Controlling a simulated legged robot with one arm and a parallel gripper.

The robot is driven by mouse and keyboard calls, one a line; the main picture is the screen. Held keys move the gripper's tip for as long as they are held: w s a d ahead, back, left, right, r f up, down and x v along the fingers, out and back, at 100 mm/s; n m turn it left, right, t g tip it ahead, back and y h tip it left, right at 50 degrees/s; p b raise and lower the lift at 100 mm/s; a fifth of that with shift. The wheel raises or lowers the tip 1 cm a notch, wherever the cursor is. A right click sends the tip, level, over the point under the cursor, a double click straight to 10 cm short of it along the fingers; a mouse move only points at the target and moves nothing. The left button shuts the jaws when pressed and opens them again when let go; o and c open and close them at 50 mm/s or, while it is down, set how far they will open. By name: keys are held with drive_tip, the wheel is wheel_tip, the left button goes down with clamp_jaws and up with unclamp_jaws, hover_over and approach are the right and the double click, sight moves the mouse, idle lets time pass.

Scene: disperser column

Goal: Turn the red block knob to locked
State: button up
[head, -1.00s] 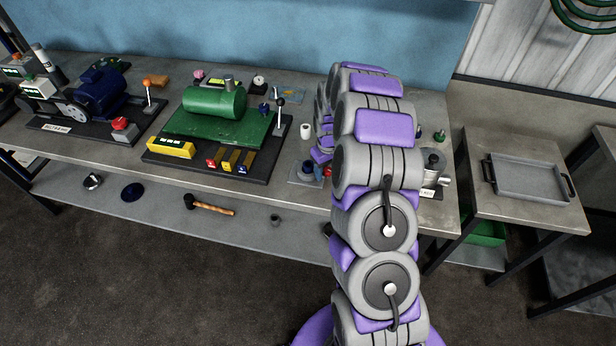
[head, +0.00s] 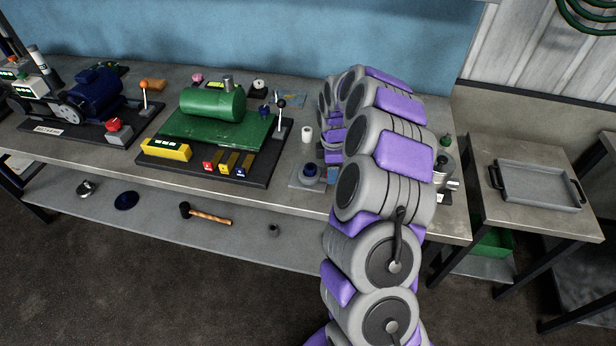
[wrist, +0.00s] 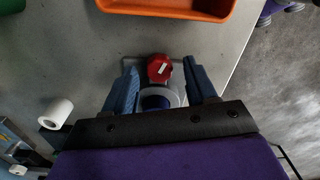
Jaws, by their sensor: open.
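The red knob (wrist: 160,68) shows in the wrist view, with a white pointer mark on its top. It sits at the end of a grey fixture that also has a round dark blue part (wrist: 155,102) in a pale ring. My gripper (wrist: 160,74) is open, with one blue finger on each side of the fixture and the knob between the tips. I cannot tell whether either finger touches the knob.
An orange tray (wrist: 165,9) lies just beyond the knob in the wrist view. A white cylinder (wrist: 56,113) stands to the left. In the head view a green machine (head: 213,104) stands left of my arm and a grey tray (head: 540,187) is on the right-hand table.

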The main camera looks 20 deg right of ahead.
wheel_tip(320, 180, up, 16)
drive_tip(key=r+p, duration=0.1)
drive_tip(key=p, duration=0.2)
drive_tip(key=s+a+r+m, duration=0.2)
drive_tip(key=s+a, duration=0.5)
drive_tip(key=s, duration=0.1)
drive_tip(key=s+a+r+m+b, duration=0.1)
drive_tip(key=s+a+r+m, duration=0.2)
drive_tip(key=s+a, duration=0.3)
drive_tip(key=shift+s+a+r+g+y+b, duration=0.3)
drive_tip(key=shift+s+a, duration=0.05)
drive_tip(key=shift+s, duration=1.4)
